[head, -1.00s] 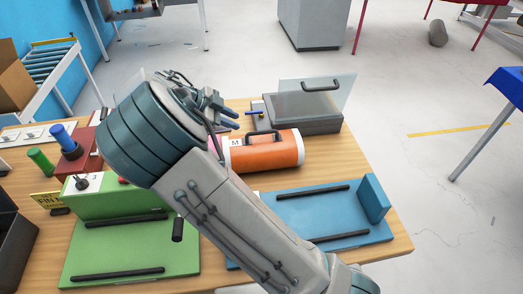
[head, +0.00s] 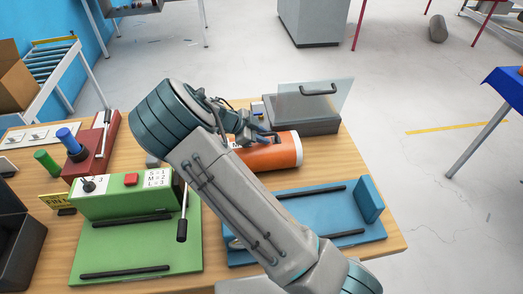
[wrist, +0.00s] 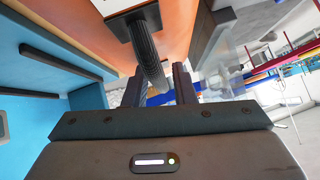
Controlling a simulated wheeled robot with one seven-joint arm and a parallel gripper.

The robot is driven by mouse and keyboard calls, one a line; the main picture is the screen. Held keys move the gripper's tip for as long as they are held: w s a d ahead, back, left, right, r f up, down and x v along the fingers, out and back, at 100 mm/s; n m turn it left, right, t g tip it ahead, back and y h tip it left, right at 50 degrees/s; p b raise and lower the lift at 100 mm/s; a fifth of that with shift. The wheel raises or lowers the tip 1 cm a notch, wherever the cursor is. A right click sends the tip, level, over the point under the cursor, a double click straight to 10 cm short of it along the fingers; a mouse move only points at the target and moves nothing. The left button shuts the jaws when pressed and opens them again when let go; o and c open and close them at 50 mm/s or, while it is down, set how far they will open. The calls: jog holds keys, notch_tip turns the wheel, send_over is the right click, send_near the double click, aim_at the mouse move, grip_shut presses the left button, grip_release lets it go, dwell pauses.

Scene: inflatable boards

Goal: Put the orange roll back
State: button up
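The orange roll (head: 276,153) lies on the wooden table behind the blue stand, with its left part hidden by my arm in the head view. In the wrist view its orange surface (wrist: 185,22) fills the top, and its dark ribbed handle (wrist: 147,48) points down towards my fingers. My gripper (head: 268,138) is over the roll's handle in the head view. In the wrist view my gripper (wrist: 158,88) is open, with the handle's end at the gap between the two fingers. I cannot tell whether they touch it.
The blue stand (head: 300,215) has two dark rails and an upright end plate. The green machine (head: 120,200) has a dial, red button, lever and size label. A grey box (head: 300,122) with a raised clear lid stands behind the roll. A red device (head: 92,155) stands at left.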

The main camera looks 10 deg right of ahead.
grip_shut()
dwell(1.4)
